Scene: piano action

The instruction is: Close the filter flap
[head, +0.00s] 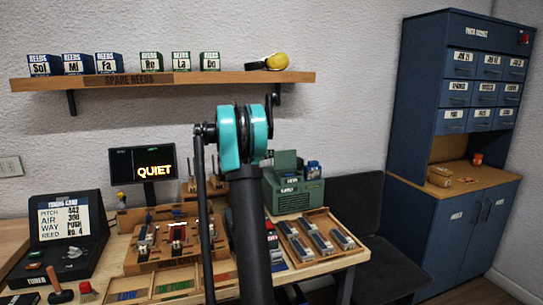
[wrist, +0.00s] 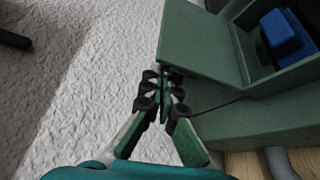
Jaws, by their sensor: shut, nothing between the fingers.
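The green box-shaped unit (head: 295,196) stands on the bench behind my arm. Its filter flap (wrist: 205,40) is a flat green panel, raised and tilted away from the body in the wrist view. Beside it is an opening with a blue block (wrist: 287,38), which also shows in the head view (head: 312,169). My gripper (wrist: 164,74) is shut and empty, with its tips at the lower left edge of the flap. I cannot tell whether they touch it. In the head view my arm hides the gripper and part of the unit.
A wooden tray of grey blocks (head: 338,252) lies in front of the unit. A dark chair (head: 355,215) stands right of the bench. The white wall (wrist: 75,75) is close behind my gripper. A shelf (head: 180,82) hangs above the bench.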

